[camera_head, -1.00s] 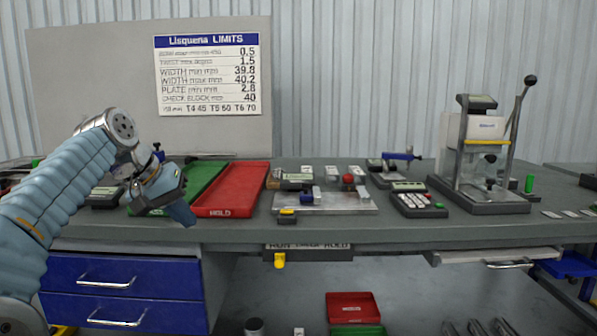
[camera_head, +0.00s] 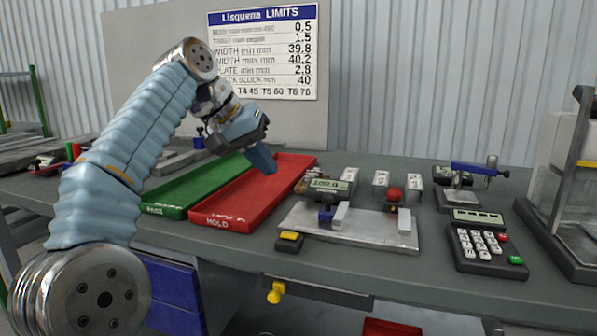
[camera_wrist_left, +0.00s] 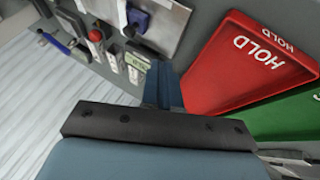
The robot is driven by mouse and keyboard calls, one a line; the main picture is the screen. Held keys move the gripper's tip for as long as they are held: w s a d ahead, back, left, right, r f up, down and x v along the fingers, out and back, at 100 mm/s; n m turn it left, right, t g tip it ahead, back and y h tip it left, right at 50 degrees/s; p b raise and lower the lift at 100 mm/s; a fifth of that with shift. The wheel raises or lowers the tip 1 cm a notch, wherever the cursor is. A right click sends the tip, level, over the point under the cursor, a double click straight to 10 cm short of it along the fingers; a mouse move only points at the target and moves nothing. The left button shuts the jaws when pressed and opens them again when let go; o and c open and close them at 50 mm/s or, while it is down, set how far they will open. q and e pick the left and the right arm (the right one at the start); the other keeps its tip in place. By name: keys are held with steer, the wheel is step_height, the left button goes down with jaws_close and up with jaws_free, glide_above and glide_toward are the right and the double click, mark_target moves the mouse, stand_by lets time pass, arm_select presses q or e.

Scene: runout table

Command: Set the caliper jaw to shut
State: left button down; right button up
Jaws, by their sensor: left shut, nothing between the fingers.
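My left gripper (camera_head: 263,158) is shut and empty, fingers pointing down over the far part of the red HOLD tray (camera_head: 226,221) in the head view. In the left wrist view its closed blue fingers (camera_wrist_left: 163,88) are beside the red tray (camera_wrist_left: 250,68). A metal plate (camera_head: 375,232) to the right carries a blue block (camera_head: 326,215) and pale blocks (camera_head: 342,215). A small digital display (camera_head: 328,186) stands behind the blue block. A blue-bodied measuring tool (camera_head: 472,169) sits on a stand further right. I cannot tell for certain which is the caliper. My right gripper is not in view.
A green PASS tray (camera_head: 166,211) lies left of the red one. A keypad (camera_head: 486,243) and a tall-framed instrument (camera_head: 558,160) stand at right. A red knob (camera_head: 394,194) and several small blocks are behind the plate. A yellow-black item (camera_head: 289,241) lies at its front-left corner.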

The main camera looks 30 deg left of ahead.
arm_select(q)
steer(key=b, duration=0.2)
glide_toward(322, 208)
steer(key=f, duration=0.1)
steer(key=a+f, duration=0.2)
steer(key=shift+w+a+f, duration=0.25)
steer(key=shift+w+f, duration=0.1)
steer(key=shift+w, duration=0.05)
steer(key=shift+w+d+p, duration=0.25)
steer(key=shift+w+d, duration=0.05)
steer(key=shift+d, duration=0.25)
steer(key=shift+w+d+p, duration=0.2)
steer(key=shift+w+d, duration=0.1)
steer(key=shift+d, duration=0.3)
steer(key=shift+w+d, duration=0.3)
steer(key=shift+d, duration=0.4)
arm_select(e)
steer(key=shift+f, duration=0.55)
